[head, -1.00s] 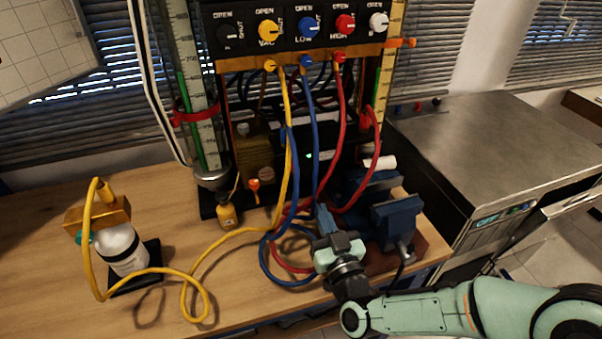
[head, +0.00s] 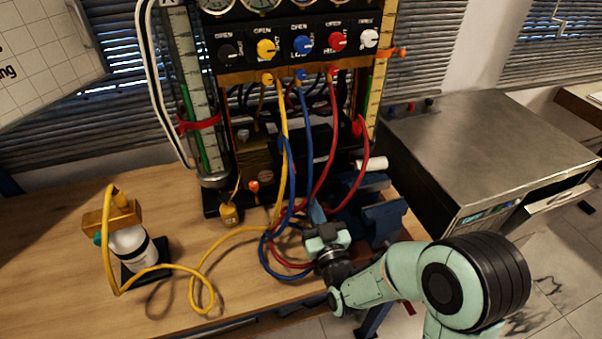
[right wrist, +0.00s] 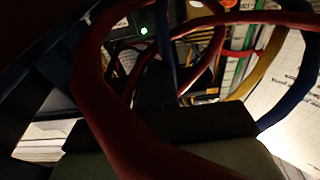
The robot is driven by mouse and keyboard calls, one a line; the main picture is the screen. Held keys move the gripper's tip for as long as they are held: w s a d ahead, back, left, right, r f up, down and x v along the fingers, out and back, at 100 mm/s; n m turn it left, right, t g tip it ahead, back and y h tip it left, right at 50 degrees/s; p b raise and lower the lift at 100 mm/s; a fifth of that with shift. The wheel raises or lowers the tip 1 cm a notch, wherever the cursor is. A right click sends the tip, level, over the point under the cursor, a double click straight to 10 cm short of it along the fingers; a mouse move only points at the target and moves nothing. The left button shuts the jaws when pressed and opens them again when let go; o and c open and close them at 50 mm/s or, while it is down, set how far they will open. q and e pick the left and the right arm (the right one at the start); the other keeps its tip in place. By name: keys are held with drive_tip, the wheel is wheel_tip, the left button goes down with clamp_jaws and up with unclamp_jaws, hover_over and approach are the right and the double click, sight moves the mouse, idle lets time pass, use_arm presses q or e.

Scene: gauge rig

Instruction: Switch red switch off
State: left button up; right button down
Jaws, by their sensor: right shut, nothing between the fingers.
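A red knob (head: 338,41) sits in the row of valve knobs on the rig's upper panel, among black, yellow, blue and white ones. I cannot make out any part that is clearly a red switch. My right gripper (head: 316,213) is shut and empty, low in front of the rig among the hoses, left of the blue vise (head: 384,218). In the right wrist view its dark fingers (right wrist: 205,122) point toward the rig, and a red hose (right wrist: 105,110) crosses close to the camera. A small green light (right wrist: 144,30) glows ahead on a dark unit. My left gripper is out of view.
Looping yellow (head: 283,140), blue (head: 309,140) and red (head: 333,130) hoses hang around the right gripper. A white bottle (head: 133,247) stands on the wooden bench (head: 60,245) at left. A steel-topped cabinet (head: 480,140) stands at right.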

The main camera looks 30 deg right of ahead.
drive_tip(key=p, duration=0.1)
approach(295, 170)
wheel_tip(295, 170, up, 4)
drive_tip(key=w, duration=0.2)
drive_tip(key=w+f, duration=0.1)
drive_tip(key=w+d+f, duration=0.1)
drive_tip(key=w, duration=0.1)
drive_tip(key=shift+d+f, duration=0.1)
drive_tip(key=shift+d, duration=0.05)
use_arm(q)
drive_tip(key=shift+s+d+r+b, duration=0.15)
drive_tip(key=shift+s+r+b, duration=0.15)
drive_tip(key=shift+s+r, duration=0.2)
use_arm(e)
drive_tip(key=shift+w+d+f, duration=0.1)
drive_tip(key=shift+w+f, duration=0.15)
drive_tip(key=shift+w, duration=0.15)
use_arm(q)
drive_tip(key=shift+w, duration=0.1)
use_arm(e)
drive_tip(key=shift+f, duration=0.1)
